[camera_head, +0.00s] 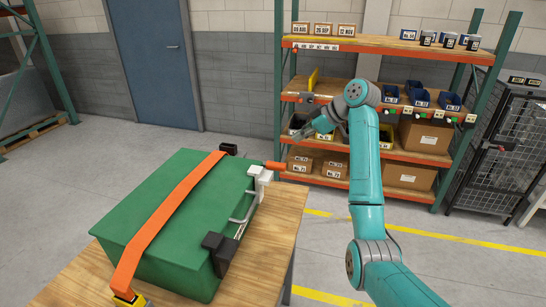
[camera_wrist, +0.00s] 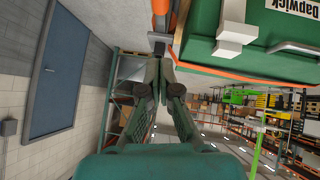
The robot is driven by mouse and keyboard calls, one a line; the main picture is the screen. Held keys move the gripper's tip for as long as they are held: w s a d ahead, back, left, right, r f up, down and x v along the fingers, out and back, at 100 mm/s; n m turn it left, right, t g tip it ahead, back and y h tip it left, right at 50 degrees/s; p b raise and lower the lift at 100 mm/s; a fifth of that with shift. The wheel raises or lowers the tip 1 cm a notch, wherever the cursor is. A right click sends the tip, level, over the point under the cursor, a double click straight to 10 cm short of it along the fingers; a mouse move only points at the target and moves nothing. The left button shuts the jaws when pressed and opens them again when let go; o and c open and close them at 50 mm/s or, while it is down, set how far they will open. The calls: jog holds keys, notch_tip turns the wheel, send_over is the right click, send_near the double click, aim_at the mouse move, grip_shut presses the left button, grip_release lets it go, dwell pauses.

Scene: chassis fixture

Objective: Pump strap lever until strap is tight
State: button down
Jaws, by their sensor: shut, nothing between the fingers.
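A green box (camera_head: 165,225) lies on a wooden table, with an orange strap (camera_head: 165,220) across its lid and down its near side. A short orange bar (camera_head: 276,165), perhaps the strap lever, sticks out at the box's far right corner beside a white latch (camera_head: 262,177). My gripper (camera_head: 299,134) is shut and empty, above and beyond this bar in the head view. In the wrist view my fingertips (camera_wrist: 159,62) are together just below a grey end piece (camera_wrist: 158,43) by an orange part (camera_wrist: 161,8); contact is unclear. The strap's tightness cannot be told.
A black block (camera_head: 218,250) sits on the box's right side near a white handle (camera_head: 241,215). The wooden table (camera_head: 270,235) has bare space at right. An orange shelf rack (camera_head: 385,45) with bins and cartons stands behind my arm. A black mesh cage (camera_head: 505,140) is at right.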

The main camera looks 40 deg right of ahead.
jog(key=shift+a+f, duration=0.1)
send_over(279, 165)
jog(key=f, duration=0.7)
jog(key=shift+a+f, duration=0.1)
jog(key=shift+a, duration=0.25)
jog(key=shift+d+f, duration=0.2)
jog(key=shift+f, duration=0.4)
jog(key=shift+d+f, duration=0.15)
jog(key=shift+f, duration=1.05)
